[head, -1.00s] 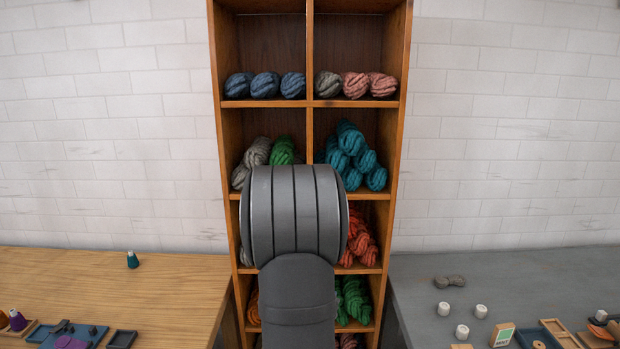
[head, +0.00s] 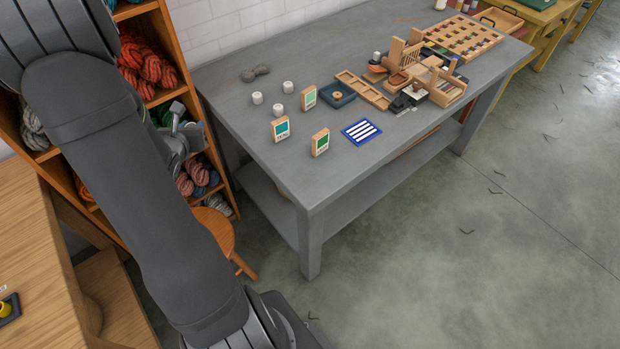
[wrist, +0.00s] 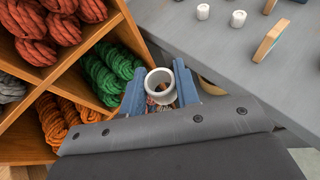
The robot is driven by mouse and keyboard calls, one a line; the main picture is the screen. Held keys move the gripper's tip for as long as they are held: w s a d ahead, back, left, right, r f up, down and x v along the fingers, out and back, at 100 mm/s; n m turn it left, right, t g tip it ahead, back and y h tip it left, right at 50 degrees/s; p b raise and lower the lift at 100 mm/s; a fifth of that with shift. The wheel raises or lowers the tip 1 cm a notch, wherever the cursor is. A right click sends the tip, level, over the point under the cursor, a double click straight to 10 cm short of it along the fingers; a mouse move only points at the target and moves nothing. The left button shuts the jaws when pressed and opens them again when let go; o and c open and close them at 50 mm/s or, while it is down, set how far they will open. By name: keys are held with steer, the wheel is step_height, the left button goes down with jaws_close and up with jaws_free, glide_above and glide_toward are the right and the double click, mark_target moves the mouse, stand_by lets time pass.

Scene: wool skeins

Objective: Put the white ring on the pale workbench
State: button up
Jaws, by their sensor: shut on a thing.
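My gripper (wrist: 161,90) is shut on the white ring (wrist: 151,80), which sits between its two blue fingers in the wrist view. A light tan wooden workbench (head: 30,235) shows at the left edge of the head view. A grey workbench (head: 375,75) fills the middle. I cannot tell for certain which bench is meant by pale. The ring is in the air, apart from both benches.
The shelf (head: 165,95) with wool skeins is close to my gripper. An orange stool (head: 215,228) stands below. The grey bench holds small white cylinders (head: 257,98), upright cards (head: 320,142), a striped blue mat (head: 361,132) and trays. Its near left corner is clear.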

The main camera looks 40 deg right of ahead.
steer(key=s+d+f+m+g+h, duration=0.1)
steer(key=s+d+m+g+h, duration=0.15)
steer(key=s+d, duration=0.65)
steer(key=s+d+f+m+g+h, duration=0.2)
steer(key=s+d+m+g, duration=0.2)
steer(key=s+d, duration=0.45)
steer(key=s+d+m+g, duration=0.2)
steer(key=s+d, duration=0.1)
steer(key=s, duration=0.6)
steer(key=s+d+m+g, duration=0.3)
steer(key=s, duration=0.6)
steer(key=shift+s+f+g+h, duration=0.25)
steer(key=shift+g+h, duration=0.1)
glide_above(317, 181)
step_height(317, 181, down, 7)
steer(key=shift+s, duration=0.1)
steer(key=shift+f, duration=1.8)
steer(key=shift+f, duration=0.1)
steer(key=o, duration=1)
steer(key=shift+f, duration=0.1)
